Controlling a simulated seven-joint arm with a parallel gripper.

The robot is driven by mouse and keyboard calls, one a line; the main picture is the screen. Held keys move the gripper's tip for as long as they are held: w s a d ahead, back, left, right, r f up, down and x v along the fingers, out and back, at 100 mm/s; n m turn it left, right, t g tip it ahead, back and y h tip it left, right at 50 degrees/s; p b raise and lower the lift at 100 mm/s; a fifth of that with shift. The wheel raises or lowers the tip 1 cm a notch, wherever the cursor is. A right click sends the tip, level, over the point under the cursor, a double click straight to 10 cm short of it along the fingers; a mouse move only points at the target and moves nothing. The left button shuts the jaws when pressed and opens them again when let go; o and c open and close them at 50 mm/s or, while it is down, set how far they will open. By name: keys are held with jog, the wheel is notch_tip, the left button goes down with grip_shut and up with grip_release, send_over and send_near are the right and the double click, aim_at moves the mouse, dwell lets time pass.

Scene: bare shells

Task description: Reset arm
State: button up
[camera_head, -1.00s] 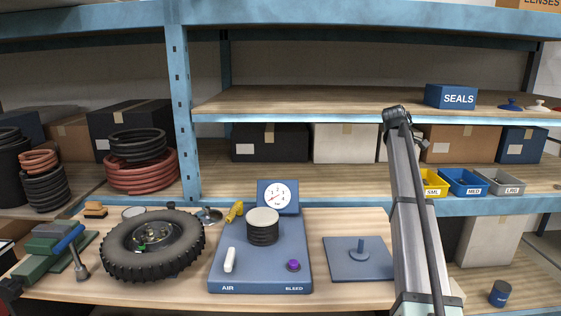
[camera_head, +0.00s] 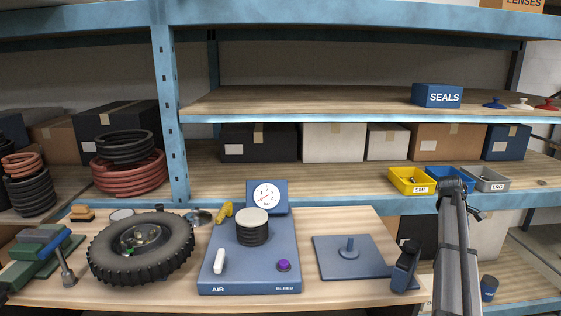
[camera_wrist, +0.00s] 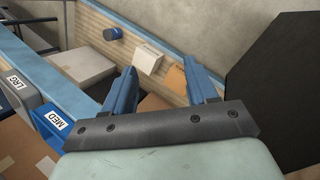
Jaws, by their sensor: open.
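My gripper (camera_wrist: 160,74) shows in the wrist view with its two blue fingers apart and nothing between them. It points down past the shelf edge, with the blue MED bin (camera_wrist: 52,124) and the grey LRG bin (camera_wrist: 18,90) to its left. In the head view my arm (camera_head: 455,250) stands at the right, in front of the shelving. A dark blue piece (camera_head: 404,266) at the bench's right edge may be part of my gripper; I cannot tell.
The bench holds a tire (camera_head: 142,248), a blue pump base (camera_head: 212,262) with a gauge (camera_head: 266,195), and a blue plate with a peg (camera_head: 350,262). The yellow SML bin (camera_head: 411,182) and SEALS box (camera_head: 437,96) are on shelves. A blue cylinder (camera_head: 489,288) sits low right.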

jog(key=s+a+f+g+y, duration=0.15)
jog(key=s+a+f, duration=0.3)
jog(key=f, duration=0.85)
jog(key=s+a+f+m+y, duration=0.1)
jog(key=s+a+f+y, duration=0.4)
jog(key=f, duration=0.8)
jog(key=s+a+f, duration=0.3)
jog(key=s+f, duration=0.4)
jog(key=f, duration=0.7)
jog(key=s+a+f+m+y, duration=0.2)
jog(key=s+a+f+y, duration=0.2)
jog(key=s+a+f, duration=0.85)
jog(key=s+a+f+m+g, duration=0.1)
jog(key=s+a+g, duration=0.1)
jog(key=s+a, duration=0.35)
jog(key=s+a+f+m+g, duration=0.1)
jog(key=s+a+f, duration=0.1)
jog(key=a, duration=0.6)
jog(key=s+a+g+h, duration=0.1)
jog(key=s+a, duration=0.3)
jog(key=s, duration=0.4)
jog(key=s+a+m+g+h, duration=0.1)
jog(key=s+a+h, duration=0.3)
jog(key=s, duration=0.4)
jog(key=shift+a+r+m+g, duration=0.3)
jog(key=shift+a+r+g, duration=0.1)
jog(key=shift+a, duration=0.3)
